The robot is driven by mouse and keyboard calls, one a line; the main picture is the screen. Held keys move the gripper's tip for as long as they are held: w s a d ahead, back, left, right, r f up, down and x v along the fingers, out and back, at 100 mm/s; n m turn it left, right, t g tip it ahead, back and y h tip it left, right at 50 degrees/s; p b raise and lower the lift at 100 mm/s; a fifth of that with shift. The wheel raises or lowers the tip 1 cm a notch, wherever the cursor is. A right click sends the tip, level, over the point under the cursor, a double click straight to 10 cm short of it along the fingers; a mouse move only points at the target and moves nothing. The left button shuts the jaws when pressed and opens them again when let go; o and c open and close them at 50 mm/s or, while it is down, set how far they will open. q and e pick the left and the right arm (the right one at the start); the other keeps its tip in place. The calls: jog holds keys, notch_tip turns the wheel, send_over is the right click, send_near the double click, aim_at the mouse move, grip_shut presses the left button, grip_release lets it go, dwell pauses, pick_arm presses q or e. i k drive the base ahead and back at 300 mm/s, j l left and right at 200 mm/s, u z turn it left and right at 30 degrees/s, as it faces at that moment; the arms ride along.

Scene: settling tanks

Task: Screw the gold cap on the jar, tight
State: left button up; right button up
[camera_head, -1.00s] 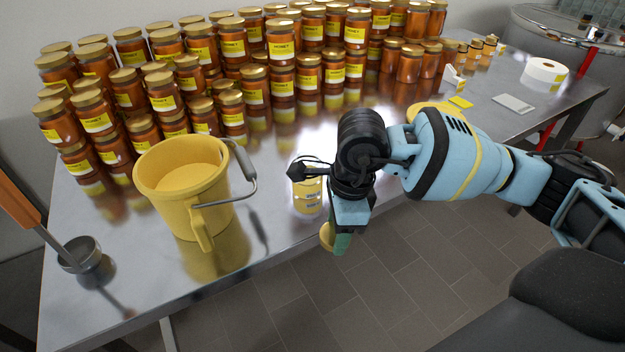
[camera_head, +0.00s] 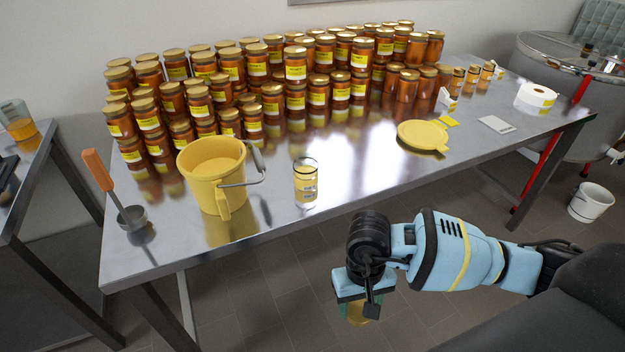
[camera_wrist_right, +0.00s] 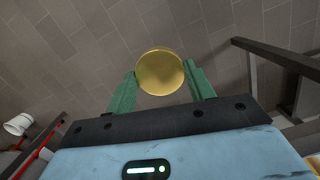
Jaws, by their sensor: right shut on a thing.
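The jar (camera_head: 306,184) is clear glass with a pale label. It stands upright and open-topped near the front edge of the steel table (camera_head: 270,221), to the right of the yellow bucket. My right gripper (camera_head: 357,312) is in front of the table, over the floor and below and right of the jar. In the right wrist view its green fingers (camera_wrist_right: 160,84) are shut on the round gold cap (camera_wrist_right: 160,72). In the head view most of the cap is hidden behind the gripper. My left gripper is not in view.
A yellow bucket (camera_head: 206,186) and a ladle with an orange handle (camera_head: 98,170) stand left of the jar. Stacked honey jars (camera_head: 295,66) fill the back. A yellow lid (camera_head: 422,135) lies at the right. The table between jar and lid is clear.

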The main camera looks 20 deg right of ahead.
aim_at(306, 167)
jog(key=l+u, duration=0.15)
jog(key=u, duration=0.2)
jog(key=l+u, duration=0.15)
jog(key=u, duration=0.2)
jog(key=l+u, duration=0.1)
jog(key=u, duration=0.25)
jog(key=k+l+u, duration=0.1)
jog(key=l+u, duration=0.15)
jog(key=k+l+u, duration=0.2)
jog(key=l, duration=0.25)
jog(key=k+l+u, duration=0.1)
jog(key=l, duration=0.25)
jog(key=k+l+u, duration=0.1)
jog(key=l, duration=0.25)
jog(key=k+l+u, duration=0.1)
jog(key=k+l, duration=0.2)
jog(key=k+l+u, duration=0.1)
jog(key=l, duration=0.3)
jog(key=k+l, duration=0.3)
jog(key=l, duration=0.15)
jog(key=k+l, duration=0.65)
jog(key=l, duration=0.25)
